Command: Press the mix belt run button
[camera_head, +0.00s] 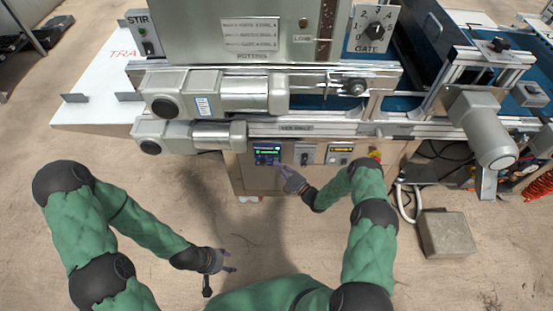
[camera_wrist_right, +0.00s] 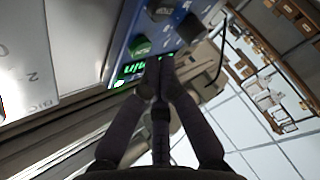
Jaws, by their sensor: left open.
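A small control panel with a blue face and lit green display (camera_head: 267,153) sits on the front of the machine's cabinet. In the right wrist view it shows as a blue panel (camera_wrist_right: 173,22) with a round green button (camera_wrist_right: 140,46), dark knobs and green lit text. I cannot read which control is the mix belt run button. My right gripper (camera_head: 282,171) is just below the panel; in the wrist view its fingertips (camera_wrist_right: 159,66) are together and empty, over the lit display, below the green button. Contact cannot be told.
Beside the panel are a dark switch (camera_head: 305,153), a yellow-lit display (camera_head: 341,149) and a red knob on yellow (camera_head: 375,154). Grey motors (camera_head: 215,92) jut out above the panel. A grey box (camera_head: 446,234) stands on the floor at right.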

